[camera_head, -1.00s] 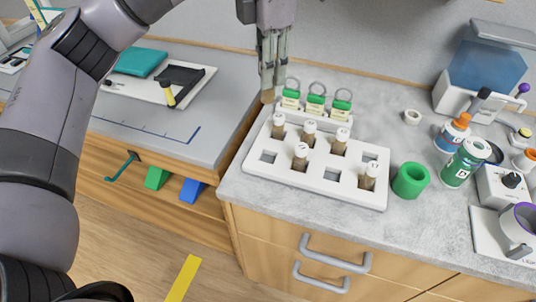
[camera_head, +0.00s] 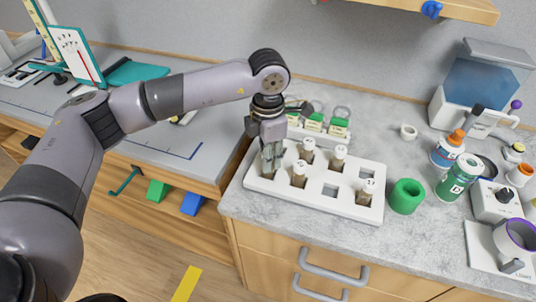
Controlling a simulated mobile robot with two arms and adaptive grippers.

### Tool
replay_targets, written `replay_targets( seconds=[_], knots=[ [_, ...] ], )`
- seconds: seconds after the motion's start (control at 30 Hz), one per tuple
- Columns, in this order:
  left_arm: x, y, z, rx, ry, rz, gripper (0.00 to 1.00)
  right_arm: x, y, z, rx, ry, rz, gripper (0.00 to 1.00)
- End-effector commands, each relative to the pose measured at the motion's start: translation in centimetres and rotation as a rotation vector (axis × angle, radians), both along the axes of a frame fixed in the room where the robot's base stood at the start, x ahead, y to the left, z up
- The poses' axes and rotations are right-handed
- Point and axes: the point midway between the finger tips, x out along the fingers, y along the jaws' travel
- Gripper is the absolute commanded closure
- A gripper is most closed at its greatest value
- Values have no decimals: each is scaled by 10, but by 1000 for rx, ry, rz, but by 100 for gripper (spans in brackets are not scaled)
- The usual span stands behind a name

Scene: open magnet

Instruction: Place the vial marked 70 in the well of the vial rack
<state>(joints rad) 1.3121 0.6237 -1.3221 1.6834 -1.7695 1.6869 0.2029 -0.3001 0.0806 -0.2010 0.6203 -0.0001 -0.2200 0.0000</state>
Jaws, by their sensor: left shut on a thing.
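The white vial rack (camera_head: 347,207) stands on the grey counter. Several brown vials with white caps stand in its wells, among them one in the back row (camera_head: 307,152), one in the front row (camera_head: 299,174) and one at the front right (camera_head: 367,192). My left gripper (camera_head: 268,165) points down at the rack's front-left well, shut on a vial that its fingers mostly hide. I cannot tell how deep this vial sits, or read its mark. The gripper also hides the back-left well. Two wells at the right are empty. My right gripper is not in view.
Green-topped tagged items (camera_head: 313,123) stand right behind the rack. Bottles (camera_head: 459,172) and a white device (camera_head: 493,203) fill the right side. The counter's front strip is clear.

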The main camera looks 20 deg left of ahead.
Motion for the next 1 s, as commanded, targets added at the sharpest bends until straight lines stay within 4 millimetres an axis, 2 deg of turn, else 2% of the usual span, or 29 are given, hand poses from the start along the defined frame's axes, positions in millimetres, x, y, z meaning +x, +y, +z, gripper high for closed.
replay_targets(
  seconds=[0.1, 0.4, 0.43, 0.73, 1.0],
  knots=[
    [0, 0, -8, 1, -1, 0, 100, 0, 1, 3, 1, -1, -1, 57],
    [0, 0, -12, 0, -1, -1, 100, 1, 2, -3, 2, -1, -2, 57],
    [0, 0, -11, 1, -1, -1, 76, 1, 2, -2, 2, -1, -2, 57],
    [0, 0, -10, 1, -1, -1, 57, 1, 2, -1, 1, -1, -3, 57],
    [0, 0, -10, 1, -1, -1, 57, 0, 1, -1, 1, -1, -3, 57]
  ],
)
